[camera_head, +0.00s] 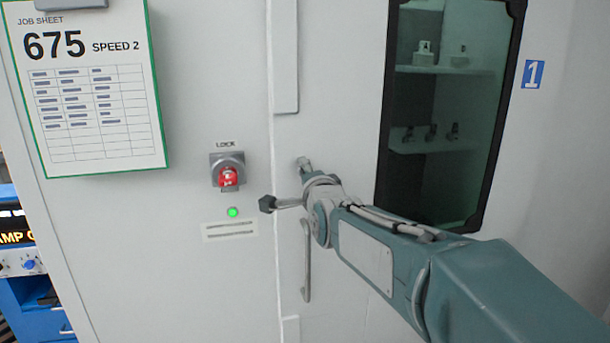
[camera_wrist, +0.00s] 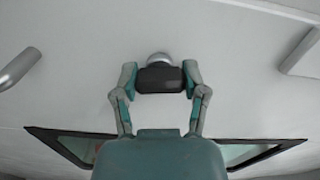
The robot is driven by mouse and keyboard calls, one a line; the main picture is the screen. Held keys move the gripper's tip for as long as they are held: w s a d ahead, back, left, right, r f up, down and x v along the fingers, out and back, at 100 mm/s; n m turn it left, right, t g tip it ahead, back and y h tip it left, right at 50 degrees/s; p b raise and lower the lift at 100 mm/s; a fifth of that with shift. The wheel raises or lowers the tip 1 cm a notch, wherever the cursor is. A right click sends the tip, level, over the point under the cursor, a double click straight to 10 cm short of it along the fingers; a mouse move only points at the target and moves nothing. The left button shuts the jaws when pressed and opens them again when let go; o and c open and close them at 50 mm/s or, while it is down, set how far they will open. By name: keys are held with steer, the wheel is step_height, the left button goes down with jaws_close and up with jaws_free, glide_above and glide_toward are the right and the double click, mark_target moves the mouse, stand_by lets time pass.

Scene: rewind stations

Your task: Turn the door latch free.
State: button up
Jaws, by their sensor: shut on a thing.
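My gripper (camera_wrist: 160,79) is shut on a dark, block-shaped grip, one finger on each side, in the wrist view. I take this grip for the door latch (camera_wrist: 160,80). A rounded silver part shows just beyond it, against the pale door. In the head view my gripper is at the end of the arm, in front of the door, right of the red lock. A dark knob-like piece (camera_head: 267,203) shows there, but its link to the latch is unclear. How far the latch is turned cannot be told.
A red lock switch (camera_head: 228,177) sits under the word LOCK, above a lit green lamp (camera_head: 233,212). A pull handle (camera_head: 307,265) is below my gripper. A dark-framed window (camera_head: 440,115) is to the right. A job sheet (camera_head: 85,90) hangs at the upper left.

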steer(key=shift+f+m, duration=0.2)
steer(key=shift+m, duration=0.8)
steer(key=shift+f, duration=0.1)
steer(key=o, duration=1.2)
steer(key=shift+c, duration=0.2)
steer(key=shift+s, duration=0.2)
steer(key=v, duration=1.1)
steer(key=shift+s, duration=0.2)
steer(key=shift+d, duration=0.15)
